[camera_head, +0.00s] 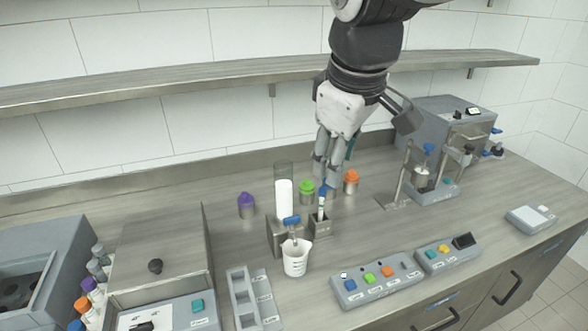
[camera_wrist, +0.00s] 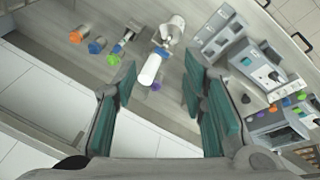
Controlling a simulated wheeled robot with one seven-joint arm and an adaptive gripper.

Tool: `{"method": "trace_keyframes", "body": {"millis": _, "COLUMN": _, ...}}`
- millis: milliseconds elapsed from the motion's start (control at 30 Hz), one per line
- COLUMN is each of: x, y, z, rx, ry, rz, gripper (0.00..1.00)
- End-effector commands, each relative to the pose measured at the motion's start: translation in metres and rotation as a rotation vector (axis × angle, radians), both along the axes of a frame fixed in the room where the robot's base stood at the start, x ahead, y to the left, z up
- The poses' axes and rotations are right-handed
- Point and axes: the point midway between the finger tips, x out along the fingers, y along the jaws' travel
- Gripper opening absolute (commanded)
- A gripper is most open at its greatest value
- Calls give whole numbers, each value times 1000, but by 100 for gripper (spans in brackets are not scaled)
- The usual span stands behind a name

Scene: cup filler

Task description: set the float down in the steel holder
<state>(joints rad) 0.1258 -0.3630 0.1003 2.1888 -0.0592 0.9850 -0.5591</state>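The steel holder (camera_head: 320,228) stands on the counter right of the white-filled cylinder. What looks like the float (camera_head: 321,208), a slim pale piece with a blue part, stands upright in its top. The holder and float also show small in the wrist view, with the float's blue part (camera_wrist: 117,48) left of the white cylinder. My gripper (camera_head: 326,178) is above and behind the holder in the head view. In the wrist view my gripper (camera_wrist: 159,68) has its teal-padded fingers wide apart, with nothing held between them.
Purple (camera_head: 246,205), green (camera_head: 307,190) and orange (camera_head: 351,182) lidded jars stand near the holder. The white-filled cylinder (camera_head: 284,198) and a beaker (camera_head: 296,260) are to its left. Button panels (camera_head: 375,283) lie in front; a machine (camera_head: 437,125) stands behind right. A shelf (camera_head: 220,78) runs along the wall.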

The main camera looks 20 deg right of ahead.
Motion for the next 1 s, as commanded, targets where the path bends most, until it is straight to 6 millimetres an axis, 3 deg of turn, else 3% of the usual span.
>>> {"method": "trace_keyframes", "body": {"millis": 100, "x": -42, "y": 8, "z": -5, "rx": 95, "ry": -79, "rz": -177, "gripper": 39}}
{"method": "trace_keyframes", "body": {"millis": 333, "x": -90, "y": 16, "z": -23, "rx": 262, "ry": -162, "rz": -426, "gripper": 39}}
{"method": "trace_keyframes", "body": {"millis": 500, "x": -100, "y": 18, "z": -29, "rx": 308, "ry": -178, "rz": -489, "gripper": 39}}
{"method": "trace_keyframes", "body": {"millis": 1000, "x": -100, "y": 18, "z": -28, "rx": 309, "ry": -178, "rz": -492, "gripper": 39}}
